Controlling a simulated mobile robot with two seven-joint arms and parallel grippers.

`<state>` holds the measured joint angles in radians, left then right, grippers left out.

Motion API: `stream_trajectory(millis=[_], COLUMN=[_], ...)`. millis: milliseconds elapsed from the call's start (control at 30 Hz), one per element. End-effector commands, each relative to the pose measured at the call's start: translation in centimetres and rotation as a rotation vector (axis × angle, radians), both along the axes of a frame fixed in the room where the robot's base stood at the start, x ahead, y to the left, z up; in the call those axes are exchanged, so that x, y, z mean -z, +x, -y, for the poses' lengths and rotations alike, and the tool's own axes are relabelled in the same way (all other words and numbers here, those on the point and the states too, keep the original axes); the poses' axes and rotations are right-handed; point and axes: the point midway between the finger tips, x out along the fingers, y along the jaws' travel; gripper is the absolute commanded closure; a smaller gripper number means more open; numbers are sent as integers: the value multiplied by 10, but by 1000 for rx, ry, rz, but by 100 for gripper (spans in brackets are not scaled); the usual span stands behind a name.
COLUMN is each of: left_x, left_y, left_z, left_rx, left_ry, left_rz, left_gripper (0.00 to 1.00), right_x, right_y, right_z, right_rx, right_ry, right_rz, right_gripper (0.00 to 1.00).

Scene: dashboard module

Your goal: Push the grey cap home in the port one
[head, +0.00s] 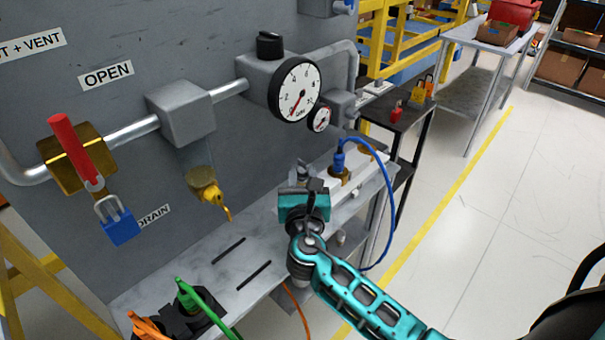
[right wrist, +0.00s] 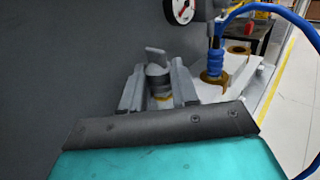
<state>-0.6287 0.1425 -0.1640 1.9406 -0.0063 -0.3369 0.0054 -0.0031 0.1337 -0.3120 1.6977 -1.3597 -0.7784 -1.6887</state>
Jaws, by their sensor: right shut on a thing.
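My right gripper (head: 304,184) is over the grey ledge below the gauges, its teal arm coming in from the lower right. In the right wrist view, its two grey fingers (right wrist: 158,88) stand on either side of the grey cap (right wrist: 157,76) and are shut on it. The cap is a ribbed grey cylinder with a flat tab on top, and looks roughly upright. A bit of brass (right wrist: 164,97), seemingly the port's rim, shows just under the cap. I cannot tell how deep the cap sits. My left gripper is not in view.
A blue plug (head: 339,158) with a looping blue cable sits in a brass port to the right. Gauges (head: 296,90), a yellow-handled drain valve (head: 205,188) and a red lever with a blue padlock (head: 120,222) are on the panel. Green and orange cables (head: 186,296) are front left.

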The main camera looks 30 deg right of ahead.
Motion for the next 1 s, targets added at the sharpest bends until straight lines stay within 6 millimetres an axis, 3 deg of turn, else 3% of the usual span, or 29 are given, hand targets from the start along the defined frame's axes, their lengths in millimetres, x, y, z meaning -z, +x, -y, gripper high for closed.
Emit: stream_trajectory(millis=[300,1000], left_x=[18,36], left_y=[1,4], left_z=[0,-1], left_rx=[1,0], left_ry=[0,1], left_rz=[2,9], left_gripper=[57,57], right_x=[18,43], right_y=[0,0], right_z=[0,0], right_rx=[0,1], right_ry=[0,-1], right_rz=[1,2], right_gripper=[100,100])
